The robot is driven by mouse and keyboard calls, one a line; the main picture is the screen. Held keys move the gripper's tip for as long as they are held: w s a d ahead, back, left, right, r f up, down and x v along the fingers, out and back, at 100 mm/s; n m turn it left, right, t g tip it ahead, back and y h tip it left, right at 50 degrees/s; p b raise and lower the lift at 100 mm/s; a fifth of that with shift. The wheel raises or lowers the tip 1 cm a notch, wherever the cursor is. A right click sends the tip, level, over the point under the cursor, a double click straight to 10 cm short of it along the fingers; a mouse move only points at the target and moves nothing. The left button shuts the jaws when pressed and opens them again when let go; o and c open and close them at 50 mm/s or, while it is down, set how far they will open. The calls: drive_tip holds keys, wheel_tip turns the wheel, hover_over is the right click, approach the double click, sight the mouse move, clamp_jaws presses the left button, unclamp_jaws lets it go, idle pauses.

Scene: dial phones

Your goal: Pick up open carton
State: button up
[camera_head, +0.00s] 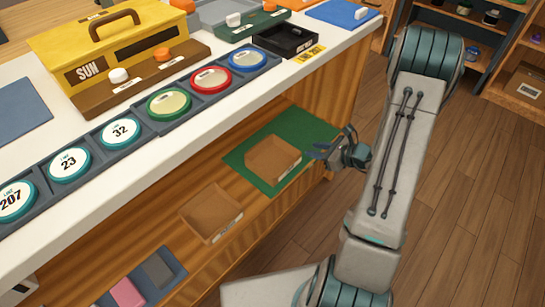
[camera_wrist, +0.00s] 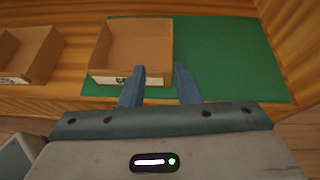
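An open brown carton (camera_head: 272,160) sits on a green mat (camera_head: 240,155) on the lower shelf under the counter. It also shows in the wrist view (camera_wrist: 132,48), with a white label on its front edge. A second open carton (camera_head: 210,213) stands on the bare shelf, left of the mat; its side shows in the wrist view (camera_wrist: 30,55). My gripper (camera_head: 318,150) is at the right of the carton on the mat. In the wrist view its two blue fingers (camera_wrist: 160,75) are apart with nothing gripped, low at the carton's front edge; whether they touch it I cannot tell.
The white counter (camera_head: 130,170) overhangs the shelf and carries round numbered dials, a yellow SUN box (camera_head: 110,45) and a black tray (camera_head: 285,40). A blue-grey tray (camera_head: 145,280) with pink and grey blocks lies further along the shelf. Bare mat lies right of the carton.

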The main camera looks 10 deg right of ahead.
sight(290, 145)
drive_tip(key=shift+m+t+h, duration=0.3)
drive_tip(key=shift+m, duration=0.4)
drive_tip(key=w+a+f, duration=0.1)
drive_tip(key=w, duration=0.1)
drive_tip(key=w+f+b, duration=0.1)
drive_tip(key=w+f, duration=0.1)
drive_tip(key=w+a+f+b, duration=0.1)
drive_tip(key=w+f, duration=0.1)
drive_tip(key=shift+w+a, duration=0.15)
drive_tip(key=shift+a, duration=0.15)
drive_tip(key=shift+a+b+x, duration=0.2)
drive_tip(key=shift+b+x, duration=1.25)
drive_tip(key=shift+x, duration=1.25)
drive_tip(key=shift+r, duration=0.15)
clamp_jaws()
